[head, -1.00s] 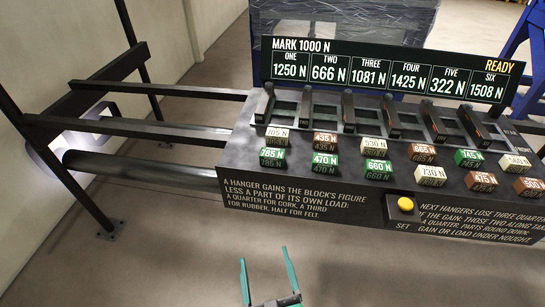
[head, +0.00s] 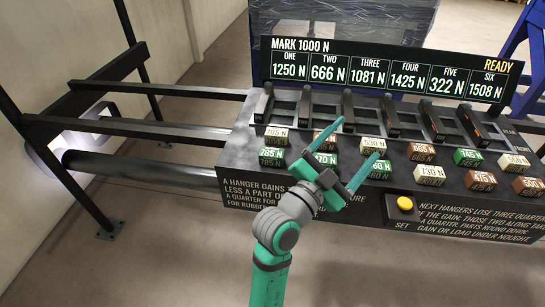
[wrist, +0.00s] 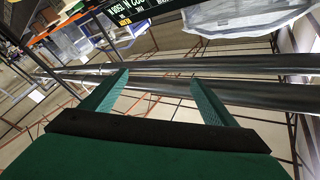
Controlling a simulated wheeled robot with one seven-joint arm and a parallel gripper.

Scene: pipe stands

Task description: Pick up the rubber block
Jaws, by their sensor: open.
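Cream, brown and green blocks with newton figures sit in two rows on the dark sloped bench (head: 228,180). No block is labelled rubber, so I cannot tell which are rubber. The back row includes cream 705 (head: 276,131), cream 530 (head: 372,142), brown 665 (head: 422,148) and green 745 (head: 468,155). The front row includes green 785 (head: 271,153), cream 730 (head: 429,171) and brown 475 (head: 481,178). My gripper (head: 359,139) is open and empty over the left-middle blocks, partly hiding brown 495, green 470 and green 660. Its spread fingers show in the wrist view (wrist: 160,80).
A display board (head: 390,72) reads MARK 1000 N, READY, with six figures. Several dark hangers (head: 348,108) stand behind the blocks. A yellow button (head: 405,203) is on the front. A pipe rack (head: 95,128) stands at left; floor in front is clear.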

